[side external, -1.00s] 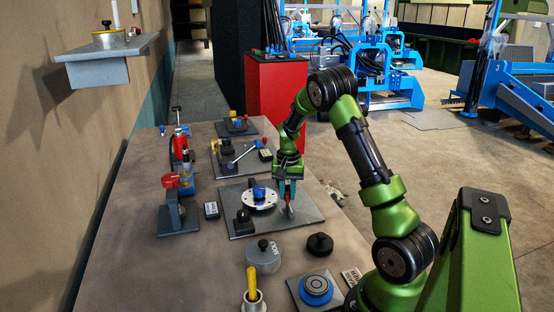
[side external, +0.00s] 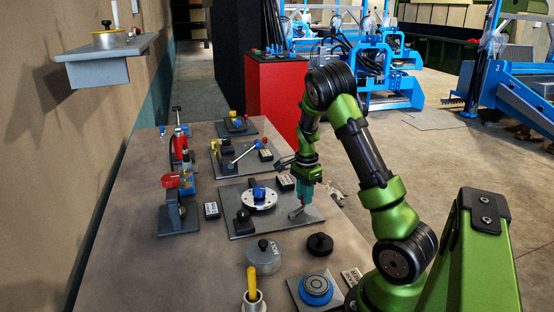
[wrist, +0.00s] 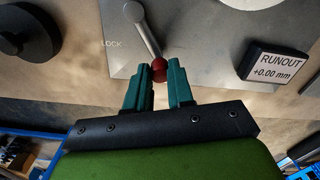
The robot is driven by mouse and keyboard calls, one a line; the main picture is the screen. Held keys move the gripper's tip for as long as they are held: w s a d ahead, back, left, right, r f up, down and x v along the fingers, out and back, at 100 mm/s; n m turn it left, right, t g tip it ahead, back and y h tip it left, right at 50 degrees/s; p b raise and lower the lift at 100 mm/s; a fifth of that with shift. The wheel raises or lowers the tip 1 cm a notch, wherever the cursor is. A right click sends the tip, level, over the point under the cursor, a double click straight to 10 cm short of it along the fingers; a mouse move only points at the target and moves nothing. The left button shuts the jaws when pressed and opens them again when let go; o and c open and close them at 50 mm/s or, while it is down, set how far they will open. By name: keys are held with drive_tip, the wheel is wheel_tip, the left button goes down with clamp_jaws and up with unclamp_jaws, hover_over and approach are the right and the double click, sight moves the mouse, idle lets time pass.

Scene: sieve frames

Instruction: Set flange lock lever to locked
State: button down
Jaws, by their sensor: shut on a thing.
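The flange lock lever is a grey metal rod (wrist: 143,28) with a red ball knob (wrist: 159,69) on its end. Its lower part (side external: 295,213) also shows in the side external view, slanting up to the right at the right end of the grey flange plate (side external: 272,222). My gripper (wrist: 160,76) has its teal fingers on both sides of the red knob and is shut on it. In the side external view my gripper (side external: 304,200) hides most of the knob. The word LOCK is marked on the plate (wrist: 118,58), left of the lever in the wrist view.
A silver flange disc with a blue part (side external: 258,193) and a black knob (side external: 243,215) stand on the same plate. A runout display (wrist: 277,63) sits right of the lever in the wrist view. A black round knob (side external: 320,244) stands in front of the plate.

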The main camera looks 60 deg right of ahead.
drive_tip(key=s+m, duration=0.1)
drive_tip(key=m, duration=0.1)
drive_tip(key=s+a+m, duration=0.1)
drive_tip(key=m, duration=0.2)
drive_tip(key=shift+s+a, duration=0.15)
drive_tip(key=shift+s, duration=0.05)
drive_tip(key=shift+m, duration=0.3)
drive_tip(key=c, duration=1.3)
unclamp_jaws()
drive_tip(key=shift+s, duration=0.1)
drive_tip(key=shift+o, duration=0.2)
wheel_tip(320, 180, up, 17)
